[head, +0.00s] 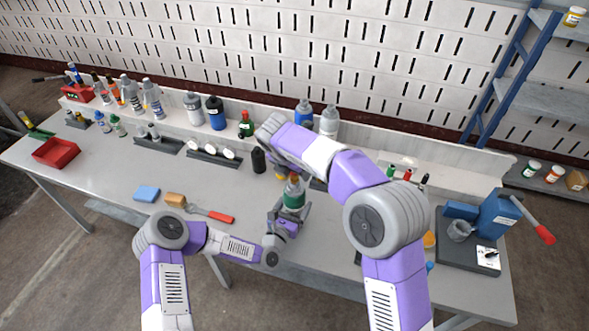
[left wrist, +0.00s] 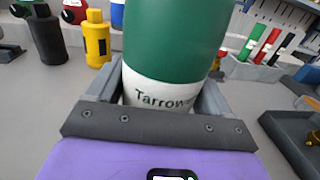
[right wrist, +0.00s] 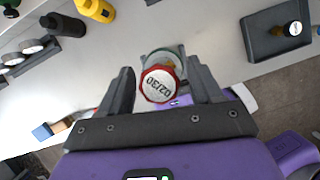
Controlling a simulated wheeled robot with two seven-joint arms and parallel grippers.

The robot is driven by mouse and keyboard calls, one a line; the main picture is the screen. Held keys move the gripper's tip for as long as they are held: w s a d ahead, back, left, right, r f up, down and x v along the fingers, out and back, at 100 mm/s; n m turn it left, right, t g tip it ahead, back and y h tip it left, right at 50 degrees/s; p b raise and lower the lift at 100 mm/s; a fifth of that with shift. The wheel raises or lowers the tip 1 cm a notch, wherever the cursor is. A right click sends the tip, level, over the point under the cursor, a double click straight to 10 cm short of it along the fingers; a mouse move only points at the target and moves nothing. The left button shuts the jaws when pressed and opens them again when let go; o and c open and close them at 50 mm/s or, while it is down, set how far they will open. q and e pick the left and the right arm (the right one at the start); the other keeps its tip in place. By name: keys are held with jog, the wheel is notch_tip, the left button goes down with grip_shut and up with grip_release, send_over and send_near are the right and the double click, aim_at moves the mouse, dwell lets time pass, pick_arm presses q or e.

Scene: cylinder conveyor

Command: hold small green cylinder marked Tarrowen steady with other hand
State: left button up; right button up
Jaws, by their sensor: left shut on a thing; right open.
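The small green cylinder marked Tarrowen (head: 294,193) stands upright in the middle of the head view, with a red cap on top. In the left wrist view its green body (left wrist: 172,45) and white label fill the space between the fingers. My left gripper (head: 288,215) is shut on it from the front, low on the body. My right gripper (head: 284,165) is above it. In the right wrist view the red cap (right wrist: 160,85), marked 02/30, shows between the open fingers of my right gripper (right wrist: 168,88), which appear apart from it.
A black bottle (head: 258,160) and a yellow bottle (left wrist: 97,40) stand just behind the cylinder. A dark tray with a blue press (head: 496,215) is at the right. A blue sponge (head: 146,194) and a red-handled brush (head: 220,216) lie at the left front. A red bin (head: 56,152) is far left.

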jog(key=n+y, duration=0.1)
jog(key=n, duration=0.1)
jog(key=n+y, duration=0.1)
jog(key=n, duration=0.2)
jog(key=shift+t, duration=0.3)
jog(key=shift+n, duration=0.5)
jog(key=n+y, duration=0.1)
jog(key=n, duration=0.2)
jog(key=shift+d, duration=0.1)
jog(key=shift+n+y, duration=0.7)
jog(key=shift+n, duration=0.8)
jog(key=shift+f, duration=0.1)
jog(key=shift+f, duration=1.1)
